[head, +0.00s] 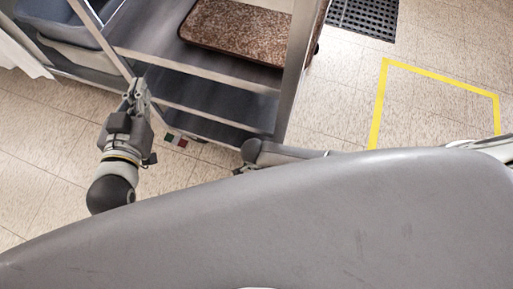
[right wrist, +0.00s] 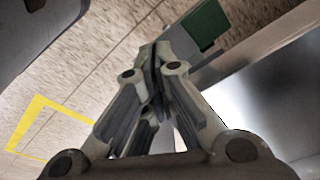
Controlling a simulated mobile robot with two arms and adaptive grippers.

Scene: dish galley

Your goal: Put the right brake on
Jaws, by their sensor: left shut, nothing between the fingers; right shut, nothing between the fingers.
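The cart (head: 200,68) stands at the upper left of the head view. At its lower front edge sit a small green patch (head: 169,137) and a small red patch (head: 182,143), which look like brake pedal faces. In the right wrist view a grey plate with a green pad (right wrist: 207,25) lies just beyond my right gripper (right wrist: 152,50). That gripper is shut and empty, its tips close to the plate; I cannot tell whether they touch. My left gripper (head: 137,86) is shut and empty in front of the cart's left post.
A brown speckled tray (head: 238,32) lies on the cart's upper shelf. A grey-blue bin (head: 58,22) is at the left. A yellow floor outline (head: 378,105) and a black mat (head: 365,16) are at the right.

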